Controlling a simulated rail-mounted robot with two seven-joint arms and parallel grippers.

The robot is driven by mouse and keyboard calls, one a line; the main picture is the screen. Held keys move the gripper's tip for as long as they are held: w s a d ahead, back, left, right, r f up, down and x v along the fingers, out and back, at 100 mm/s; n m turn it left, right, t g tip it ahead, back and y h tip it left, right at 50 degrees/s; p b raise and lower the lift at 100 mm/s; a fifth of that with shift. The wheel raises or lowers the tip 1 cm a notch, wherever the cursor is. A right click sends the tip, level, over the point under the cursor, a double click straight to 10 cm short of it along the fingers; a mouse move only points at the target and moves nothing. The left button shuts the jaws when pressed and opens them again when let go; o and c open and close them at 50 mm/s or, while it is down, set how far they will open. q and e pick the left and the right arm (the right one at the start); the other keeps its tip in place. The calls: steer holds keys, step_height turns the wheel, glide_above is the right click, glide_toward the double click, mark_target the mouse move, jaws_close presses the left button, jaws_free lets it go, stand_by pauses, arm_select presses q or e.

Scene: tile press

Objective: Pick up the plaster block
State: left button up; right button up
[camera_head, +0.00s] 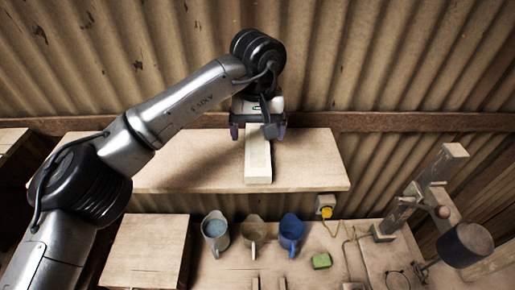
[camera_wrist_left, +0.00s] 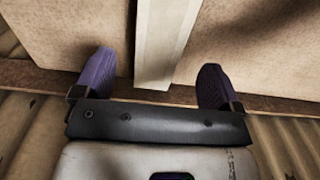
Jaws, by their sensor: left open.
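The plaster block (camera_head: 258,160) is a long pale bar lying on the wooden shelf (camera_head: 190,165), its length running from the wall side toward the front. My left gripper (camera_head: 258,131) is over the block's far end, with one finger on each side of it. In the left wrist view the block (camera_wrist_left: 163,45) lies between the two purple fingers of my left gripper (camera_wrist_left: 153,85), with a gap on both sides. The gripper is open and holds nothing. The block's far end is partly hidden by the gripper in the head view. My right gripper is not in view.
A lever press (camera_head: 430,200) stands at right. A corrugated wall (camera_head: 400,60) rises close behind the shelf.

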mark_target(257, 147)
arm_select(q)
step_height(257, 147, down, 4)
steer(key=shift+f+p, duration=0.1)
steer(key=shift+p, duration=0.95)
steer(key=shift+f, duration=0.6)
steer(key=c, duration=1.2)
